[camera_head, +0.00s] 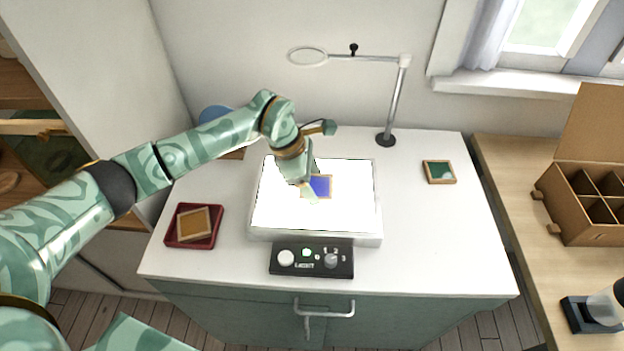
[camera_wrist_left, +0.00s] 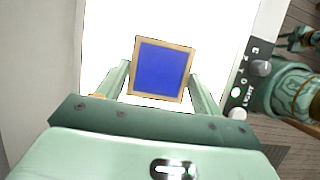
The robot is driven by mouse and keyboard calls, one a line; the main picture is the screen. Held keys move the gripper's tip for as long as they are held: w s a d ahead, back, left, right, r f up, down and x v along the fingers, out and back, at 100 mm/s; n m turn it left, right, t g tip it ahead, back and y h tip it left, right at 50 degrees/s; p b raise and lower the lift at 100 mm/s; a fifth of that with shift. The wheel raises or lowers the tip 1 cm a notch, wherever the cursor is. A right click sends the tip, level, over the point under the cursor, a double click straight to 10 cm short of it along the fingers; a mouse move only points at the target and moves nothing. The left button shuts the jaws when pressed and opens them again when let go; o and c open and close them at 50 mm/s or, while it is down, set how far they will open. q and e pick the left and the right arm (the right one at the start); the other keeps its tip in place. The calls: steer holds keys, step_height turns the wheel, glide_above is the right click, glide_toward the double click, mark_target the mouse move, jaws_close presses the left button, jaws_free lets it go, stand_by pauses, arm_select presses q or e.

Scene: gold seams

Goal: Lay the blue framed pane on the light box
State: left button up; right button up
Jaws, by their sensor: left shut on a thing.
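The blue framed pane (camera_head: 319,187) has a light wooden frame. My left gripper (camera_head: 306,192) is shut on it over the lit white light box (camera_head: 315,238), near the middle of the panel. In the left wrist view the pane (camera_wrist_left: 162,70) sits between the two fingers, with the bright panel behind it. I cannot tell whether the pane touches the panel or is held just above it.
A red tray (camera_head: 172,240) with an amber framed pane (camera_head: 194,224) lies left of the light box. A green framed pane (camera_head: 438,171) lies at right. A control panel (camera_head: 312,261) is in front, a magnifier stand (camera_head: 396,100) behind. A divided carton (camera_head: 580,208) stands far right.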

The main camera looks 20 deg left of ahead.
arm_select(q)
steer(key=shift+f, duration=0.1)
steer(key=o, duration=0.8)
steer(key=shift+o, duration=1.1)
arm_select(e)
steer(key=shift+d, duration=0.25)
arm_select(q)
steer(key=shift+r, duration=0.4)
steer(key=p+v, duration=0.2)
steer(key=v, duration=0.9)
steer(key=shift+a+r+p, duration=0.2)
steer(key=shift+a+p, duration=0.05)
steer(key=shift+p, duration=0.05)
arm_select(e)
steer(key=shift+w+r, duration=0.2)
steer(key=shift+r, duration=0.45)
steer(key=shift+w+r, duration=0.15)
steer(key=shift+r, duration=0.45)
arm_select(q)
steer(key=shift+s, duration=0.1)
